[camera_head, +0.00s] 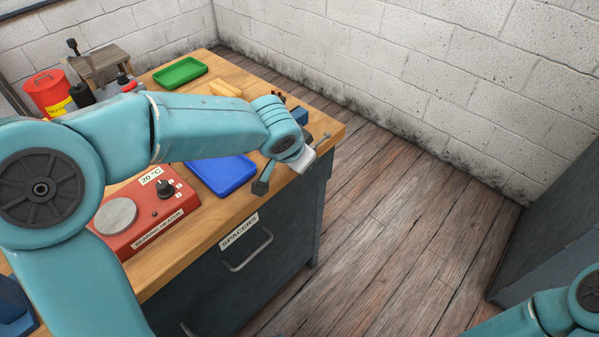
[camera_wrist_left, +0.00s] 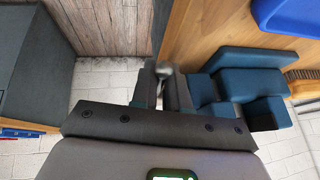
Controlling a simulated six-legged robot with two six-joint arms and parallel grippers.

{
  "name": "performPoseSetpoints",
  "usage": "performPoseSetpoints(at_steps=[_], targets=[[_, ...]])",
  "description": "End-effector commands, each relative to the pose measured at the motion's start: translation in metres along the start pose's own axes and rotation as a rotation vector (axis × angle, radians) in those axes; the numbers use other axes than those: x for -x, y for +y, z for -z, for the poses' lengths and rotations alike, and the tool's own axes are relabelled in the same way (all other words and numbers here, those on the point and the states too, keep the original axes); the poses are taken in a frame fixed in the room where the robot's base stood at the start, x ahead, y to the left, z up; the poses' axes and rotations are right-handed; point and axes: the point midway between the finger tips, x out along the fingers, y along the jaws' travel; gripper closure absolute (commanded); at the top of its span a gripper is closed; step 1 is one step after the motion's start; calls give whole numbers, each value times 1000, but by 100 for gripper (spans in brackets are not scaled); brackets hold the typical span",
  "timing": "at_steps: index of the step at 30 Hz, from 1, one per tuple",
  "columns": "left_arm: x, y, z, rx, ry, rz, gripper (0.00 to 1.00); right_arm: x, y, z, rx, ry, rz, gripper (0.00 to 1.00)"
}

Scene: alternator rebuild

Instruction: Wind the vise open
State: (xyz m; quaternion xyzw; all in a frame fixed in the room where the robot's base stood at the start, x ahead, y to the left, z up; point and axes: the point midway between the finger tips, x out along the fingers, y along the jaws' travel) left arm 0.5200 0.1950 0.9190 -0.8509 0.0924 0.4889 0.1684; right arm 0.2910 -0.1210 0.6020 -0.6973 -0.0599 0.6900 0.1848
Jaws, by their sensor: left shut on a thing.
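The blue vise (camera_head: 299,115) sits at the right end of the bench, partly hidden behind my left wrist. In the left wrist view the blue vise body (camera_wrist_left: 238,85) lies just right of my left gripper (camera_wrist_left: 162,88). That gripper is shut on the vise handle (camera_wrist_left: 165,70), a small grey metal part between its fingers. The gap between the vise jaws cannot be made out. My right gripper is out of view; only part of that arm shows at the lower right.
The wooden bench (camera_head: 228,208) also holds a blue tray (camera_head: 222,174), a green tray (camera_head: 180,73), a red bearing heater (camera_head: 143,222) and a red can (camera_head: 47,91). A grey cabinet (camera_head: 556,250) stands at right. The floor between bench and cabinet is clear.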

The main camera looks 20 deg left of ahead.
Motion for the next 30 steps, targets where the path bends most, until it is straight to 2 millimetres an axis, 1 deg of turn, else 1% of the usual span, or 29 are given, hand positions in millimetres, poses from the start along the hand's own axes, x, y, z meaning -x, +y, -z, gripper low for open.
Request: performPoseSetpoints(at_steps=[1, 12, 13, 14, 22, 24, 26, 29, 30], targets=[[-5, 2, -8, 2, -11, 0, 100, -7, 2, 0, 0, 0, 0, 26], [-2, 1, -7, 4, -4, -1, 100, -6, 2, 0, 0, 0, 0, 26], [-3, 1, -7, 4, -4, -1, 76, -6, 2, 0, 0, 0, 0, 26], [-3, 1, -7, 4, -5, -1, 66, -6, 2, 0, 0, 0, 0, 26], [-1, 1, -4, 3, 4, 0, 65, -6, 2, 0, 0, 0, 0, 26], [2, 1, -3, 3, 6, 0, 65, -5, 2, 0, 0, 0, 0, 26], [8, 1, -3, 4, 7, 0, 65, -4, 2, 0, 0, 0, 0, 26], [26, 0, -2, 4, 10, 1, 65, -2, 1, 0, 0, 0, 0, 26], [36, 0, -2, 4, 12, 1, 65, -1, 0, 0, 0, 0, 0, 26]])
